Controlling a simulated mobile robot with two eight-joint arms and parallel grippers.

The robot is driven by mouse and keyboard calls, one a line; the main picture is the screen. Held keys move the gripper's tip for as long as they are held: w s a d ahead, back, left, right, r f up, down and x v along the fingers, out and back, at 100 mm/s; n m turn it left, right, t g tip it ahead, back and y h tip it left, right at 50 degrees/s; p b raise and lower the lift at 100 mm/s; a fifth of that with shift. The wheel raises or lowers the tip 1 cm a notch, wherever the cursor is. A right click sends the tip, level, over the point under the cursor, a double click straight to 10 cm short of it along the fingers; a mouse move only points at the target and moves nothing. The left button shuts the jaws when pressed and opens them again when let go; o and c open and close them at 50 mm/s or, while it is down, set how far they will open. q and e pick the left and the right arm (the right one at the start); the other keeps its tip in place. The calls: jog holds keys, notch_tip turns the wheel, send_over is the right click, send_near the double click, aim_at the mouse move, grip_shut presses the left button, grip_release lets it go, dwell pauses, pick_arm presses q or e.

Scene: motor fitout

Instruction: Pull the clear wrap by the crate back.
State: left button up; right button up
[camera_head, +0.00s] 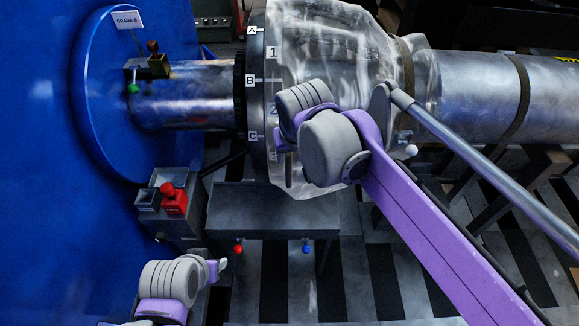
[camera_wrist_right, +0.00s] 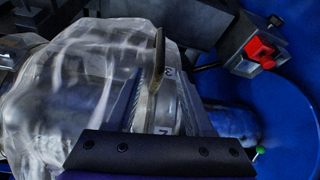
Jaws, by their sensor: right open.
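The clear wrap (camera_head: 325,45) is a crinkled, see-through sheet over the fat part of the metal motor, behind the lettered ring (camera_head: 257,80). Its lower edge hangs down behind my right gripper. It also fills the left and middle of the right wrist view (camera_wrist_right: 75,85). My right gripper (camera_head: 284,160) is open in front of the wrap's lower left part, beside the ring; whether it touches the wrap I cannot tell. My left gripper (camera_head: 219,266) is low at the left, away from the wrap, and its jaws are unclear. I cannot pick out a crate with certainty.
A blue disc (camera_head: 100,120) and shaft stand left of the ring. A grey box with a red button (camera_head: 174,199) is below them. A dark bench (camera_head: 270,209) with red and blue knobs sits under the motor. A metal cylinder (camera_head: 475,95) extends right.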

aim_at(289, 164)
jog(key=x, duration=0.9)
grip_shut()
dwell(1.2)
